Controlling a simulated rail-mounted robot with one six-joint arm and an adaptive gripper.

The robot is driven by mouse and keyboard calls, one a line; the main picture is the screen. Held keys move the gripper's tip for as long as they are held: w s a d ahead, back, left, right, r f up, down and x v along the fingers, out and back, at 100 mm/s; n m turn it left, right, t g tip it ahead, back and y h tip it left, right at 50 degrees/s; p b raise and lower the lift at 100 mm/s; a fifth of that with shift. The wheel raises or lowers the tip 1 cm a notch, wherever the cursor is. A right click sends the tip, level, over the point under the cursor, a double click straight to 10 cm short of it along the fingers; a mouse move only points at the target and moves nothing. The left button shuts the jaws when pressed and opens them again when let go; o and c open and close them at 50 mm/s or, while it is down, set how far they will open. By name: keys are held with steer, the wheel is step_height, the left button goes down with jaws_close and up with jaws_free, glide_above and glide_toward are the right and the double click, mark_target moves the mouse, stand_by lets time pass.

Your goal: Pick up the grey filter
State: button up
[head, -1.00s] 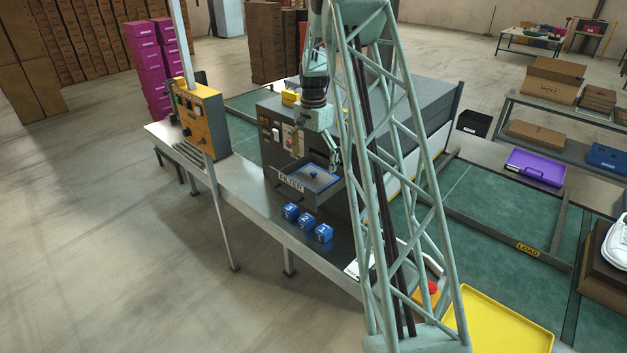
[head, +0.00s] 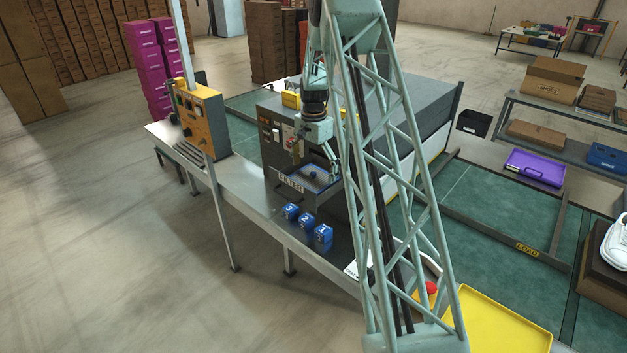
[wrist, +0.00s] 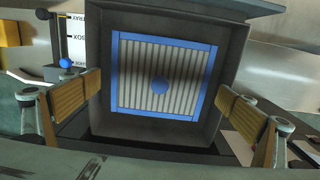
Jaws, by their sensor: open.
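The grey filter (wrist: 138,82) is a pleated panel with a blue frame and a round blue knob (wrist: 159,86) at its middle. It lies inside an open dark drawer (wrist: 100,60), which carries the label FILTER (head: 290,183) on its front in the head view. My gripper (wrist: 160,97) is open over the drawer, with one finger pad at each side in the wrist view. The pads are apart from the knob, and nothing is between them. In the head view my gripper (head: 316,162) partly hides the drawer and the filter (head: 318,176).
The drawer's walls stand around the filter. Blue numbered blocks (head: 307,224) sit on the metal bench (head: 263,215) in front of the drawer. A lever with a blue ball (wrist: 67,63) is at the upper left in the wrist view. An orange control box (head: 205,120) stands left.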

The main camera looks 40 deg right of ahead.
steer(key=shift+f, duration=0.7)
steer(key=shift+s, duration=0.1)
steer(key=c, duration=1.3)
steer(key=shift+c, duration=0.5)
